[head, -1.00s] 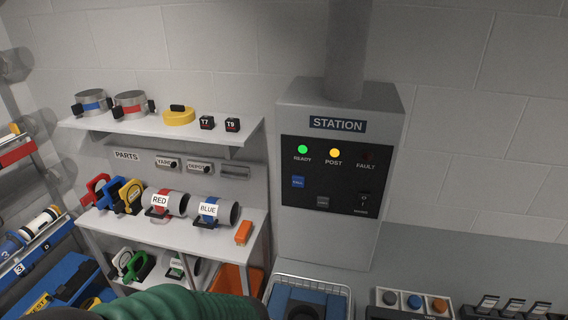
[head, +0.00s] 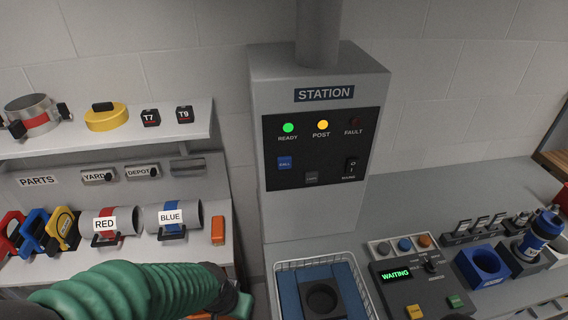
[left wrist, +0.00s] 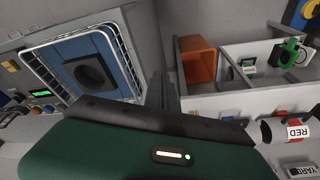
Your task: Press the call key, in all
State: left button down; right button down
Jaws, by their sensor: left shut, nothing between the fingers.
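The blue call key (head: 285,162) sits on the black front panel of the grey station box (head: 325,92), in the head view. It is at the left of the panel, under the green READY lamp (head: 288,128); its small label looks like CALL. My left arm in its green ribbed sleeve comes in at the lower left, well below and left of the key. In the left wrist view the dark fingers of my left gripper (left wrist: 163,93) are together with nothing between them. The key is not seen in that view. My right gripper is not in view.
The POST lamp (head: 322,125) glows amber; the FAULT lamp (head: 354,121) is dark. A grey key (head: 311,177) and a rocker switch (head: 351,168) share the panel. A wire basket (head: 277,285) stands below, a console reading WAITING (head: 396,274) to its right. Parts shelves (head: 120,145) fill the left.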

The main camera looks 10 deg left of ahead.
aim_at(285, 163)
pick_arm(q)
jog(key=w+d+r+m+t+h+p, duration=0.1)
jog(key=w+d+r+m+t+p, duration=0.3)
jog(key=w+r+m+p, duration=0.45)
jog(key=w+d+r+m+t+h+p, duration=0.1)
jog(key=w+d+r+m+t+p, duration=0.45)
jog(key=w+r+m, duration=0.6)
jog(key=w+a+f+n+p, duration=0.1)
jog(key=w+a, duration=0.3)
jog(key=w, duration=0.5)
jog(key=shift+w+a+f+g+p, duration=0.3)
jog(key=shift+g+p, duration=0.15)
jog(key=shift+p, duration=0.2)
jog(key=shift+w, duration=0.1)
jog(key=shift+w+a, duration=0.2)
jog(key=shift+w, duration=0.05)
